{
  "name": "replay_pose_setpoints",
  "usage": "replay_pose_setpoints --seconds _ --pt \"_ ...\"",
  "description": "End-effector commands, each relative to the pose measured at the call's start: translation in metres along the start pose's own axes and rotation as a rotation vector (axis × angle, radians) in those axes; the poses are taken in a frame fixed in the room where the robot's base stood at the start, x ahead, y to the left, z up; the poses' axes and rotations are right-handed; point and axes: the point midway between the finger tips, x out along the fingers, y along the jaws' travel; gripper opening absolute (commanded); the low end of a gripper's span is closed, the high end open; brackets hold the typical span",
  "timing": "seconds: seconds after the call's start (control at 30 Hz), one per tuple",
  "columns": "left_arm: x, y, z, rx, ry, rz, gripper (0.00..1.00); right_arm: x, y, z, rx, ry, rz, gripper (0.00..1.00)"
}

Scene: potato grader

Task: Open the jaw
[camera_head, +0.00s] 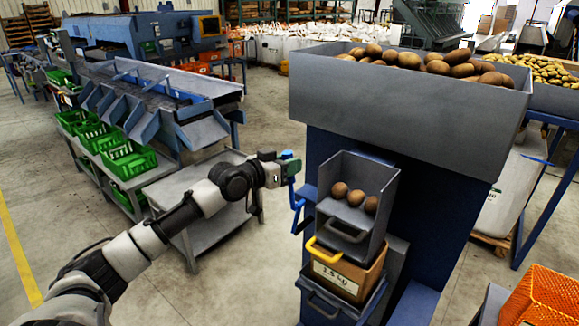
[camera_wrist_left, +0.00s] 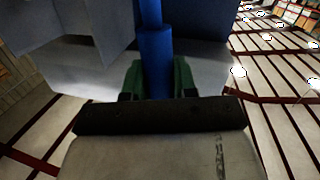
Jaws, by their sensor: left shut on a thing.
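My left gripper (camera_head: 290,167) is beside the left side of the dark blue machine, at the top of a blue lever (camera_head: 298,198). In the left wrist view the green fingers of my left gripper (camera_wrist_left: 157,80) are shut around a blue round bar (camera_wrist_left: 156,48), one finger on each side. A grey metal pan (camera_head: 351,221) on the machine's front holds three brown potatoes (camera_head: 355,198). My right gripper is not in view.
A wide grey hopper (camera_head: 400,97) heaped with potatoes tops the machine. Below the pan are a labelled brown box (camera_head: 345,277) and a yellow handle (camera_head: 325,250). Green crates (camera_head: 129,160) stand left; an orange crate (camera_head: 546,298) is front right. Floor between is open.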

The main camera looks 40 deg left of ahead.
Motion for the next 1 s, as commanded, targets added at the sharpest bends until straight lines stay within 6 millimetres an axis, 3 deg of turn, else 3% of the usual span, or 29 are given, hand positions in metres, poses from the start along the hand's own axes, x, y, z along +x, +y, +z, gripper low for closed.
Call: replay_pose_setpoints --seconds 0.53,0.57,0.7,1.0 --pt "0.000 0.001 -0.001 0.041 -0.006 -0.003 0.00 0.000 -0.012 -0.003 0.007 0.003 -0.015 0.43" --pt "0.000 0.001 -0.001 0.041 -0.006 -0.003 0.29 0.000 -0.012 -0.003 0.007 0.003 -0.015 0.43" --pt "0.000 0.001 -0.001 0.039 -0.006 -0.003 0.50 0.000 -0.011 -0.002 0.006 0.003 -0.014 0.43" --pt "-0.001 0.001 0.000 0.033 -0.006 -0.004 0.53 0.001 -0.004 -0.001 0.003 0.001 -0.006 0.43"
